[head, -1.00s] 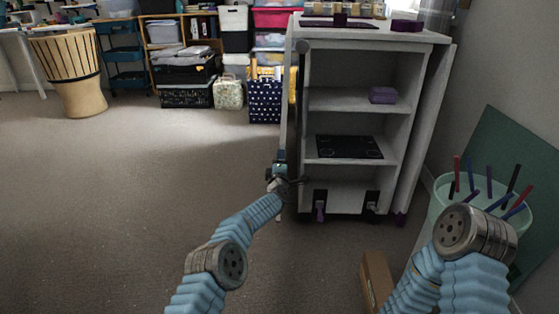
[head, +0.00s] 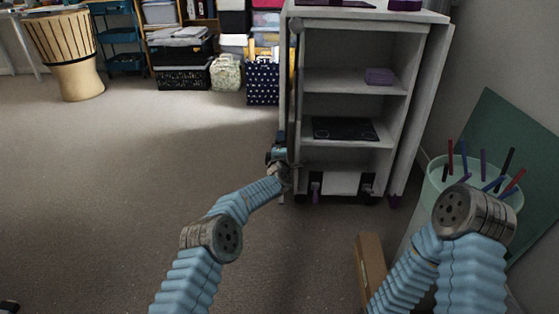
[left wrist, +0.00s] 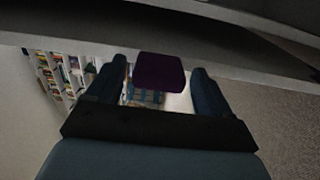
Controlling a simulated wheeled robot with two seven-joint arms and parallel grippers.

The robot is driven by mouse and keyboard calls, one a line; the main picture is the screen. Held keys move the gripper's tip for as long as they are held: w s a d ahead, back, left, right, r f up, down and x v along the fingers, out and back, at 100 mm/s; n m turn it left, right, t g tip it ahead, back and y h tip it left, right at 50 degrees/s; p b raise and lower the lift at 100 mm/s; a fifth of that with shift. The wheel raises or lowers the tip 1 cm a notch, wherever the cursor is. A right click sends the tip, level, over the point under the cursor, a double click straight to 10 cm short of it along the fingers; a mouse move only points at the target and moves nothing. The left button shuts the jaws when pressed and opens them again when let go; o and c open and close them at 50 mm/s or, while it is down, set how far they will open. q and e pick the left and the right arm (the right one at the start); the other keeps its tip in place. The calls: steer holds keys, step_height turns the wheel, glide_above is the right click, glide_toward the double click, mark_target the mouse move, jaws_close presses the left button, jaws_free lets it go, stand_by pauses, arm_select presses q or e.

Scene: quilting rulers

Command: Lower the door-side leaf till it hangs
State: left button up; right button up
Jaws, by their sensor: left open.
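The pale grey cabinet (head: 350,165) stands ahead with open shelves. A narrow leaf panel (head: 286,100) is seen nearly edge-on along its left side, upright. Another panel (head: 425,100) stands along its right side. I cannot tell which is the door-side leaf. My left gripper (head: 278,153) is low beside the left panel's edge. In the left wrist view its two dark fingers (left wrist: 155,85) are open, with a purple block (left wrist: 160,72) showing between them, beneath a grey panel (left wrist: 200,45). I cannot tell whether they touch it. My right gripper is out of view.
A pale green bin (head: 440,180) of coloured rolls stands at the right, near a dark green board (head: 510,155). A cardboard box (head: 370,262) is on the floor below the cabinet. A drum (head: 68,55) stands far left. The carpet (head: 130,170) at left is clear.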

arm_select(q)
steer(key=s+p, duration=0.1)
steer(key=s, duration=1.2)
steer(key=shift+a+p, duration=0.2)
steer(key=shift+p, duration=0.15)
steer(key=s+a+f+m+g+h, duration=0.1)
steer(key=s+a+f+m+g, duration=0.25)
steer(key=s+f, duration=0.5)
steer(key=s+a+f+m+g+h, duration=0.15)
steer(key=s+f+m+g, duration=0.25)
steer(key=s+f, duration=0.4)
steer(key=s+a+f+m+g+h, duration=0.1)
steer(key=s+a+f+m+g, duration=0.25)
steer(key=s+f, duration=0.45)
steer(key=s+a+m+g+p, duration=0.2)
steer(key=s+m+g, duration=0.35)
steer(key=s, duration=1.45)
step_height(320, 180, up, 12)
steer(key=p, duration=1.1)
steer(key=shift+w+d+r+n+g+p, duration=0.15)
steer(key=shift+w+r+n+g+p, duration=0.1)
steer(key=shift+n+g+p, duration=0.15)
